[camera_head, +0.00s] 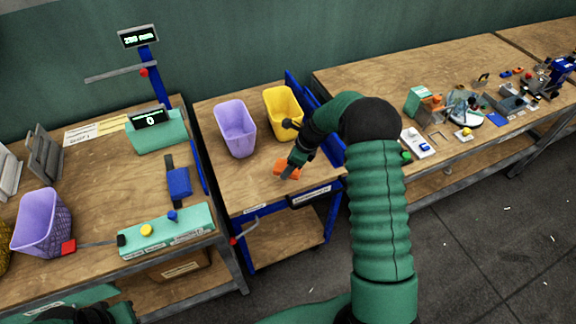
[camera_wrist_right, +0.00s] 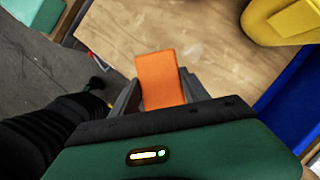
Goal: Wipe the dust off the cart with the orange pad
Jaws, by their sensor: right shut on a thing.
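The orange pad (camera_head: 286,169) is held in my right gripper (camera_head: 292,172), which is shut on it over the cart's top near its front edge. In the right wrist view the pad (camera_wrist_right: 161,78) stands out between the fingers, above the wooden cart top (camera_wrist_right: 215,45). I cannot tell whether the pad touches the wood. The cart (camera_head: 225,185) has a wooden top and a blue frame. A faint pale patch of dust (camera_wrist_right: 190,48) shows on the wood just beyond the pad.
A lilac bin (camera_head: 236,130) and a yellow bin (camera_head: 283,110) stand at the cart's back. The left bench (camera_head: 90,190) holds a scale, a button panel (camera_head: 165,230) and a purple basket (camera_head: 42,222). The right bench (camera_head: 450,80) holds many small parts. The cart's front left is clear.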

